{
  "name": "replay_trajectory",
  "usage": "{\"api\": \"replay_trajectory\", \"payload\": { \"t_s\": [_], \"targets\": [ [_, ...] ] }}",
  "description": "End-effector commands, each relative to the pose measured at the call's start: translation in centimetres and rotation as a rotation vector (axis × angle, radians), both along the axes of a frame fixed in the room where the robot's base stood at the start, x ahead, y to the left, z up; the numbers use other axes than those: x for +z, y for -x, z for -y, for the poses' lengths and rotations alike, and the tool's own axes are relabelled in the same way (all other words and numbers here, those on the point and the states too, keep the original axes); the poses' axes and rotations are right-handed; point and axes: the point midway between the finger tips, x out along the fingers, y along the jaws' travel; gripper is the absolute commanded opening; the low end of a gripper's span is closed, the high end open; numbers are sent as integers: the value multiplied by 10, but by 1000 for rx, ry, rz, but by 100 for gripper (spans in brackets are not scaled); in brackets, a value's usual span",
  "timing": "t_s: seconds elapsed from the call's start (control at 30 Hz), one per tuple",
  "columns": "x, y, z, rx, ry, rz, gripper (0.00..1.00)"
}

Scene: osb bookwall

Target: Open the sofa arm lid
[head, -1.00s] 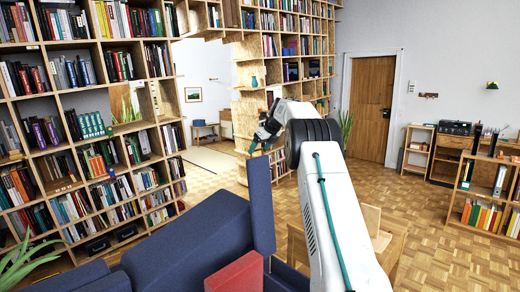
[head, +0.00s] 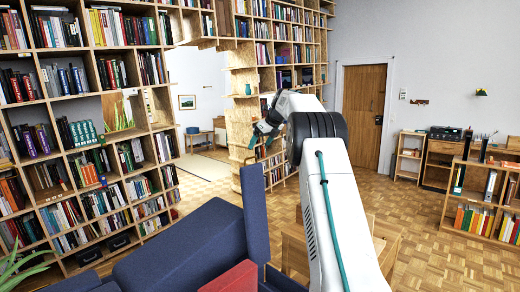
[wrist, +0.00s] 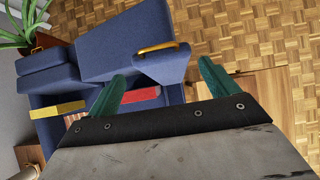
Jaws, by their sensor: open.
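The blue sofa (head: 185,250) stands in the lower middle of the head view and at upper left in the wrist view (wrist: 120,40). A narrow blue panel (head: 255,212) stands upright at its right end; it looks like the arm lid, though I cannot be sure. In the wrist view a blue panel (wrist: 163,68) with a yellow handle (wrist: 158,48) lies beyond and between my fingertips. My gripper (wrist: 162,72) is open, with its green fingers apart and nothing between them. In the head view my gripper (head: 258,138) is small, above the panel's top; contact is unclear.
A red cushion (head: 232,278) lies in front of the sofa back. A wooden piece of furniture (head: 298,255) stands right of the sofa, partly behind my arm. A tall bookwall (head: 75,130) fills the left. Parquet floor (head: 415,255) is open at right. A plant (wrist: 28,28) stands beyond the sofa.

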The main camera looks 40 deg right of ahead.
Motion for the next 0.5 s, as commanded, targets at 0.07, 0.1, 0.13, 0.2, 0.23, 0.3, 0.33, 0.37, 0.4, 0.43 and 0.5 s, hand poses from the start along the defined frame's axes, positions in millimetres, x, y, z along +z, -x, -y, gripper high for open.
{"api": "replay_trajectory", "payload": {
  "t_s": [0.07, 0.1, 0.13, 0.2, 0.23, 0.3, 0.33, 0.37, 0.4, 0.43, 0.5],
  "targets": [
    [0, 0, 0, 0, 0, 0, 100],
    [0, 0, 0, 0, 0, 0, 100],
    [0, 0, 0, 0, 0, 0, 100],
    [0, 0, 0, 0, 0, 0, 100],
    [0, 0, 0, 0, 0, 0, 100],
    [-1, 0, 0, 4, 2, -1, 100],
    [-1, 0, -1, 10, 6, -3, 100],
    [-2, 1, -2, 23, 13, -6, 100],
    [-4, 2, -4, 48, 28, -11, 100],
    [-6, 4, -6, 76, 43, -17, 100],
    [-14, 9, -12, 167, 94, -39, 100]
  ]
}}
